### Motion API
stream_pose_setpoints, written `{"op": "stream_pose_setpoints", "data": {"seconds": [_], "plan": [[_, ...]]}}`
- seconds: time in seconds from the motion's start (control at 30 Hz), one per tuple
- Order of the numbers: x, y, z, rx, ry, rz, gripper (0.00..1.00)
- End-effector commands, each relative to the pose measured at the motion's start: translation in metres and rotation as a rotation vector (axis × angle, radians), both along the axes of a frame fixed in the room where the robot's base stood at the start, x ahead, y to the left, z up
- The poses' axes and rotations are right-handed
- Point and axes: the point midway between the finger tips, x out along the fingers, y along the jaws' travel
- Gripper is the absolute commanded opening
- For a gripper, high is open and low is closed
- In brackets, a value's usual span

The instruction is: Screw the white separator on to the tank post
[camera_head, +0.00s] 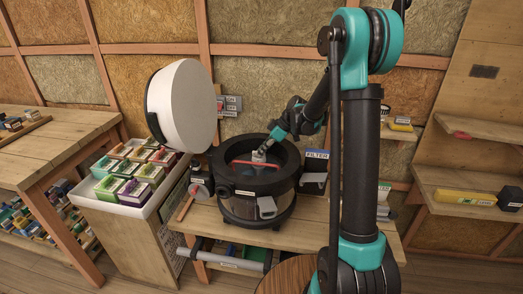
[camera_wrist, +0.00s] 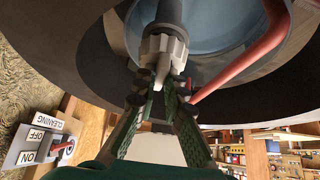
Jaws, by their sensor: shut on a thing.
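The black round tank (camera_head: 240,207) stands open on the wooden bench. The pale grey-white separator (camera_wrist: 164,47) is a ribbed, knob-like piece with a narrow tip, inside the tank opening. A dark post (camera_wrist: 170,11) lines up with its far end in the wrist view; I cannot tell whether the threads are engaged. My gripper (camera_wrist: 161,90) is shut on the separator's narrow near end, its green-grey fingers on either side. In the head view my gripper (camera_head: 266,148) reaches down into the tank, and the separator (camera_head: 258,156) shows small and partly hidden below it.
A red pipe (camera_wrist: 262,50) crosses the tank interior close to the fingers. The big white round lid (camera_head: 187,105) stands raised at the tank's left. A switch panel (camera_head: 229,105) is on the wall behind. A box of colored packs (camera_head: 128,172) stands left; a FILTER sign (camera_head: 316,155) stands right.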

Motion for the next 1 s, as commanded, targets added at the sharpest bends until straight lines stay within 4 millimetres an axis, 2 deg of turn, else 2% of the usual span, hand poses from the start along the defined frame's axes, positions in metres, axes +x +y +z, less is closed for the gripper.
{"op": "stream_pose_setpoints", "data": {"seconds": [0.3, 0.33, 0.5, 0.87, 1.0], "plan": [[0.000, 0.000, -0.007, 0.000, 0.000, 0.000, 0.00], [0.000, 0.000, -0.007, 0.000, 0.000, 0.000, 0.12], [0.000, 0.000, -0.007, 0.000, 0.000, 0.000, 0.34], [-0.001, -0.001, -0.006, 0.000, 0.000, 0.000, 0.34], [-0.002, -0.008, 0.005, 0.000, 0.001, -0.002, 0.34]]}}
